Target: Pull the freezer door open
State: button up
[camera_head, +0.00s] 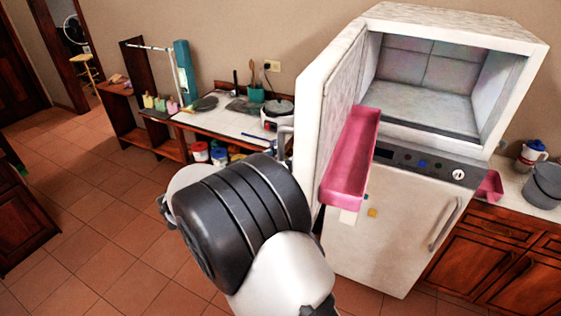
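The freezer door (337,95) stands wide open, swung out to the left of the white freezer compartment (425,105) at the top of the fridge. The compartment looks empty, with a pale floor and walls. A pink door shelf (350,160) is on the inner side of the open door. A grey metal piece, probably the door handle (285,143), shows at the door's outer side. My dark and white arm reaches up from the bottom to the left of the door.
The closed lower fridge door (390,225) has a vertical handle and stands below a control panel. A side table (235,122) with a pot and utensils is behind my arm. Wooden cabinets (490,245) stand at right. Tiled floor (90,220) is clear at left.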

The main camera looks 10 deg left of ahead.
jog(key=v, duration=1.2)
